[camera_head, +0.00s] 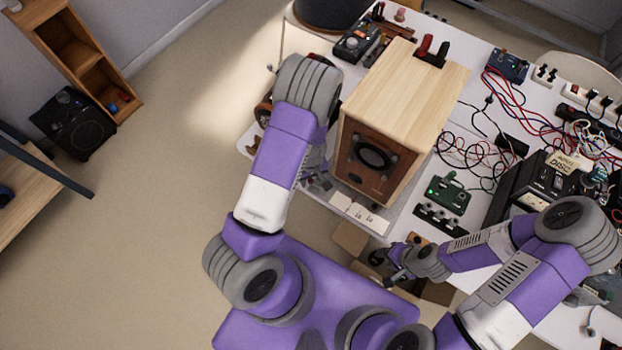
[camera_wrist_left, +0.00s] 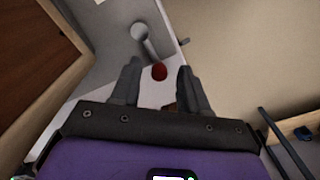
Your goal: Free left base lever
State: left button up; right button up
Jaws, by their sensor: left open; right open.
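A pale grey rod (camera_wrist_left: 147,42), which may be the left base lever, stands on a light grey plate in the left wrist view. A round red knob (camera_wrist_left: 159,72) shows close by; I cannot tell whether it joins the rod. My left gripper (camera_wrist_left: 159,68) is open, its fingers on either side of the red knob in the picture, with no clear contact. In the head view my left arm mostly hides that gripper beside the wooden speaker (camera_head: 415,90). The speaker stands upright on the table. My right gripper (camera_head: 392,277) is open and empty near the table's front edge.
The white table (camera_head: 480,40) is crowded right of the speaker with tangled red and black cables (camera_head: 475,150), a green circuit board (camera_head: 448,193) and dark devices. An open cardboard box (camera_head: 437,292) is below the front edge.

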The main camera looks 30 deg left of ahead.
pick_arm(q)
jog(key=shift+f, duration=0.4)
